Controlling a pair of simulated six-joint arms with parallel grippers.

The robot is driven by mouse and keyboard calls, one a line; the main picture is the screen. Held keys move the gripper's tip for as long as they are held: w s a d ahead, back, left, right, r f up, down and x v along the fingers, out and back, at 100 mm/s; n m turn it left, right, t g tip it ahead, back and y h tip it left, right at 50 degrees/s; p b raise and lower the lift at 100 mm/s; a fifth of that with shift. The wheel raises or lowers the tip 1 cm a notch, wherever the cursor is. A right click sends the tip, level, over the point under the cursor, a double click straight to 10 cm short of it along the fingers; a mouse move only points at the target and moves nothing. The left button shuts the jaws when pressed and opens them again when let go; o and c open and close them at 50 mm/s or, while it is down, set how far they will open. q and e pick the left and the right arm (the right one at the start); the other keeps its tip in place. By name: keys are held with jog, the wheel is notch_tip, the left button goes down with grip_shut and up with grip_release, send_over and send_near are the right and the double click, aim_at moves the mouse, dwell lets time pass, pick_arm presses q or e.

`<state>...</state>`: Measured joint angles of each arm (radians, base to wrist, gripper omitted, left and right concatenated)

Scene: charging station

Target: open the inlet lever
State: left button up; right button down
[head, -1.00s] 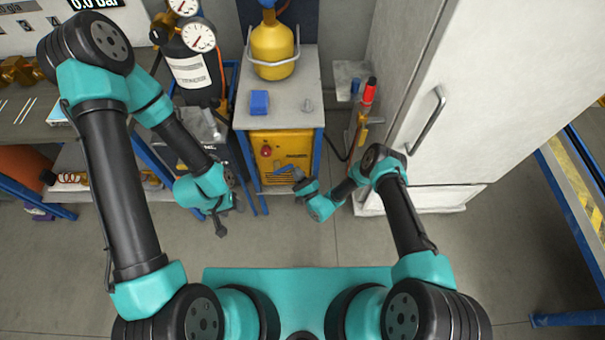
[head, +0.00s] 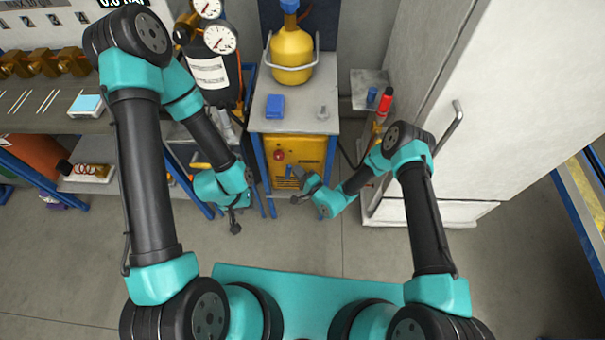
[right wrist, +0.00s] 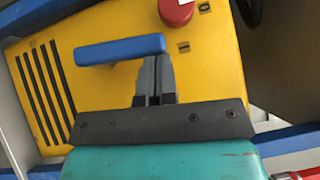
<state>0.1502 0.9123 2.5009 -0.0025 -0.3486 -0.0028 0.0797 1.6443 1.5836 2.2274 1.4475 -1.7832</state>
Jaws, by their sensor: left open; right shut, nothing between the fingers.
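The blue inlet lever (right wrist: 120,50) is a bar lying across the yellow panel (right wrist: 100,90) in the right wrist view, tilted slightly up to the right. My right gripper (right wrist: 155,70) is shut and empty, its fingertips at the lever's right end. Whether they touch it I cannot tell. My left gripper (head: 235,222) is open, left of the cabinet, away from the lever.
A red button (right wrist: 176,10) sits above the lever. A yellow gas cylinder (head: 292,55) and a blue block (head: 275,106) stand on the cabinet top. A large white cabinet (head: 500,110) is on the right, a workbench (head: 50,115) on the left. The floor in front is clear.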

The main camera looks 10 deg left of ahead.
jog(key=shift+a+r, duration=0.25)
jog(key=shift+a, duration=0.3)
dwell(0.4)
jog(key=w+d+r+v, duration=0.1)
jog(key=w+d+v, duration=0.1)
jog(key=v, duration=1.1)
jog(key=shift+w+a+r, duration=0.1)
